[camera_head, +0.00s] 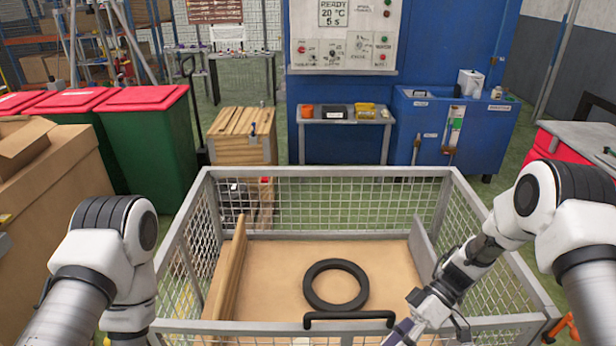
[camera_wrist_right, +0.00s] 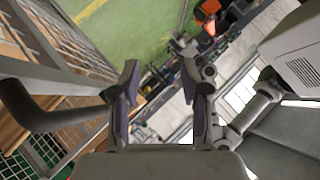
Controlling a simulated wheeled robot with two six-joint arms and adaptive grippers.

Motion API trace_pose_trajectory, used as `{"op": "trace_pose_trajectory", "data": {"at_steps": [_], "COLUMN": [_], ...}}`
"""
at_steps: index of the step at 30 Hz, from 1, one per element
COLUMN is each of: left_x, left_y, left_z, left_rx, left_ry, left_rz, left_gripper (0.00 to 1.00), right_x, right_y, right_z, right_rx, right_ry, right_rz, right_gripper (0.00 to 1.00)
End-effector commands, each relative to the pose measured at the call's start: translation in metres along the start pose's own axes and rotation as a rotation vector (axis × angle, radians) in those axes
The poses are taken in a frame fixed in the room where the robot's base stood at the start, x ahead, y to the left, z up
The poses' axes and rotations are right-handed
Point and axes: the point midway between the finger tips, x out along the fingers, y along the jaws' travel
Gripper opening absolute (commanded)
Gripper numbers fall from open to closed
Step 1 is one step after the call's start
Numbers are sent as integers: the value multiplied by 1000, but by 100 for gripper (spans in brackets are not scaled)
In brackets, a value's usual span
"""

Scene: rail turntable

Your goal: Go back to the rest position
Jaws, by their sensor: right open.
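My right arm (camera_head: 545,200) reaches in from the right, down over the front right part of the mesh cart. My right gripper (camera_head: 402,328) is just right of the cart's black handle (camera_head: 350,316), near the front rail; I cannot tell whether it touches. In the right wrist view the right gripper (camera_wrist_right: 160,82) has its two fingers apart with nothing between them. My left arm (camera_head: 115,250) is bent at the left edge of the cart. Its gripper is outside the picture.
The mesh cart (camera_head: 330,172) stands in front of me. A black ring (camera_head: 336,285) lies on its brown floor, between a wooden board (camera_head: 232,265) and a grey panel (camera_head: 422,250). Red-lidded green bins (camera_head: 150,135) stand left; a blue cabinet (camera_head: 450,125) stands behind.

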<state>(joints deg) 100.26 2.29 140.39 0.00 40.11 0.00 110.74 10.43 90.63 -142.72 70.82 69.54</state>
Motion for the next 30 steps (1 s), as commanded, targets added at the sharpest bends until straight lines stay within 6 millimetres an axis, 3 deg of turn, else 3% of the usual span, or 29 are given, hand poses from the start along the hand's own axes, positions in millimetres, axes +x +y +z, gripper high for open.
{"op": "trace_pose_trajectory", "data": {"at_steps": [4, 11, 17, 20, 23, 26, 30], "left_x": [10, 20, 29, 34, 40, 43, 43], "left_y": [0, 0, 0, 0, 0, 0, 0], "left_z": [0, 0, 0, 0, 0, 0, 0], "left_rx": [0, 0, 0, 0, 0, 0, 0], "left_ry": [1, 1, 0, 0, 0, 0, 0], "left_rz": [0, 0, 0, 0, 0, 0, 0], "left_gripper": [97, 97, 97, 97, 97, 97, 97], "right_x": [33, 84, 121, 138, 153, 159, 152], "right_y": [-4, -6, 9, 24, 39, 44, 17], "right_z": [13, 3, -1, 10, 41, 92, 175], "right_rx": [60, 251, 441, 578, 753, 936, 1160], "right_ry": [22, 216, 412, 504, 554, 519, 327], "right_rz": [-56, -56, 53, 174, 366, 597, 900], "right_gripper": [45, 45, 45, 45, 45, 45, 45]}}
